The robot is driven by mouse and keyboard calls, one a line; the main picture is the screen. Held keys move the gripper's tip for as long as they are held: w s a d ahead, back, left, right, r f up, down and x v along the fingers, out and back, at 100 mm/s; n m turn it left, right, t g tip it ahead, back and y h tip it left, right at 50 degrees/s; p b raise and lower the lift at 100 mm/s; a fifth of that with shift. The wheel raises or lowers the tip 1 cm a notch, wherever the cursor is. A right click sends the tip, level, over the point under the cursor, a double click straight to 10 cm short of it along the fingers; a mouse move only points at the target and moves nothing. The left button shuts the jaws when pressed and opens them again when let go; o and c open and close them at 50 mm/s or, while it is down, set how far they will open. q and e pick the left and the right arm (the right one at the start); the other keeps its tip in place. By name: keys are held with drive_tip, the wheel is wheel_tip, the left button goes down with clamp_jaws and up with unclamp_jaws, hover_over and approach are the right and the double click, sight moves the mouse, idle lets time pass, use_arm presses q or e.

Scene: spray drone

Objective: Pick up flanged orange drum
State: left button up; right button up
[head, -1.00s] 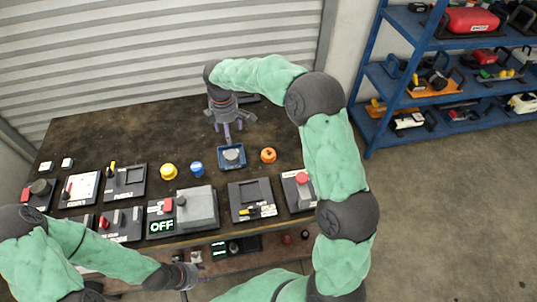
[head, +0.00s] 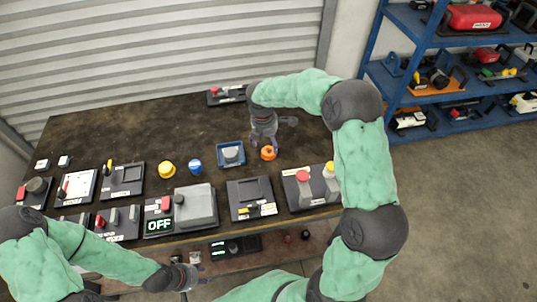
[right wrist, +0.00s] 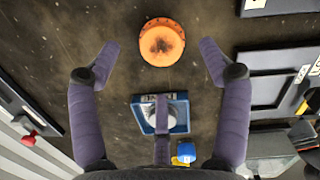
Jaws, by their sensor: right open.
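The flanged orange drum (head: 268,153) stands on the dark table, right of the blue tray (head: 220,162) that holds a grey-white piece. In the right wrist view the drum (right wrist: 162,42) has a round orange top with a dark brown middle. My right gripper (head: 267,146) is open and empty above and just behind the drum. In the right wrist view its fingers (right wrist: 160,55) are spread to either side, with the drum between and slightly beyond their tips. My left gripper (head: 188,277) is low at the table's front edge, away from the drum; its jaws are too small to read.
A blue drum (head: 195,166) and a yellow drum (head: 167,169) stand left of the tray. Several control panels line the front, including a grey box with an OFF display (head: 159,225). A blue shelf (head: 371,75) stands at right.

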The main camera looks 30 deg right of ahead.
sight(268, 151)
wheel_tip(268, 151, down, 5)
drive_tip(key=b, duration=0.2)
drive_tip(key=shift+d+f+b, duration=0.1)
drive_tip(key=shift+b, duration=0.2)
drive_tip(key=c, duration=1.3)
